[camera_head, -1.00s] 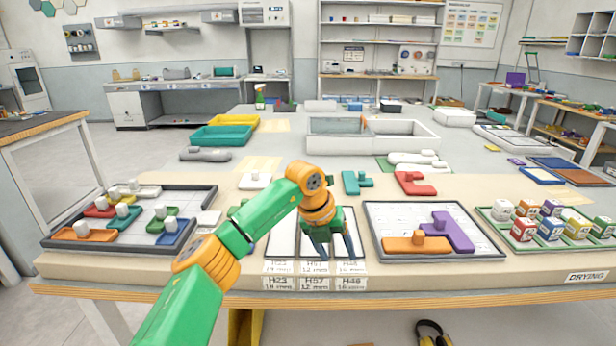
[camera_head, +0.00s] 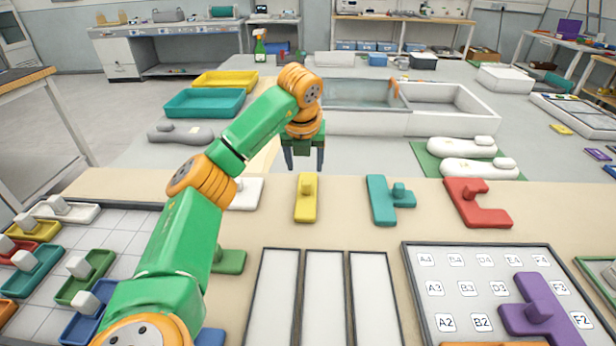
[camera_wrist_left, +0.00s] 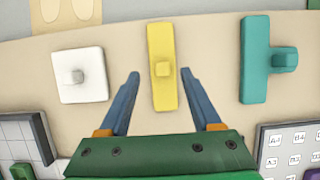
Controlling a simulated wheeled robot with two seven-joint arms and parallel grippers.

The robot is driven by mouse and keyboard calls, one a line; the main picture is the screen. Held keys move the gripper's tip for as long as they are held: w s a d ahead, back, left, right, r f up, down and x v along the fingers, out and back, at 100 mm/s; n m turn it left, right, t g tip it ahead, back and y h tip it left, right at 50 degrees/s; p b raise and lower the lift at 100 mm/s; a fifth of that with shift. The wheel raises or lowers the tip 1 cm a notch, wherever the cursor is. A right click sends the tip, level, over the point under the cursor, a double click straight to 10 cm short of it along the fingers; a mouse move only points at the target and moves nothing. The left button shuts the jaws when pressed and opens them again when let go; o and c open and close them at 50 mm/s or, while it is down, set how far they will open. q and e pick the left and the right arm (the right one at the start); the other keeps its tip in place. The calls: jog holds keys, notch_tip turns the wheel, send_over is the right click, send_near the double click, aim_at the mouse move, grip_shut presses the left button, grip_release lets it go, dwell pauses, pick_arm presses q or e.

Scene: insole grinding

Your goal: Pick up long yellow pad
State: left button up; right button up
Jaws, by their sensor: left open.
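The long yellow pad (camera_head: 306,197) lies on the beige table strip, a narrow bar with a small knob in its middle. It also shows in the left wrist view (camera_wrist_left: 163,88), upright in the picture, between the lines of my left gripper's open fingers. My left gripper (camera_head: 303,160) is open and empty, above and just behind the pad in the head view. In the left wrist view the gripper (camera_wrist_left: 162,90) has one blue finger on each side of the pad, with gaps on both sides. My right gripper is not in view.
A white square pad (camera_head: 246,193) lies left of the yellow one, and a teal pad (camera_head: 382,205) and red pad (camera_head: 470,200) lie to the right. Three white slots (camera_head: 323,300) and a lettered board (camera_head: 455,290) are in front. Trays and a basin stand behind.

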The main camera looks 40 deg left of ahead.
aim_at(306, 183)
pick_arm(q)
jog(key=f, duration=0.3)
jog(key=f+p, duration=0.1)
jog(key=f, duration=0.1)
jog(key=shift+w+f, duration=0.25)
jog(key=shift+w, duration=0.05)
jog(key=shift+w+a+f, duration=0.2)
jog(key=shift+f, duration=0.05)
jog(key=shift+s+d+r, duration=0.1)
jog(key=c, duration=0.5)
grip_shut()
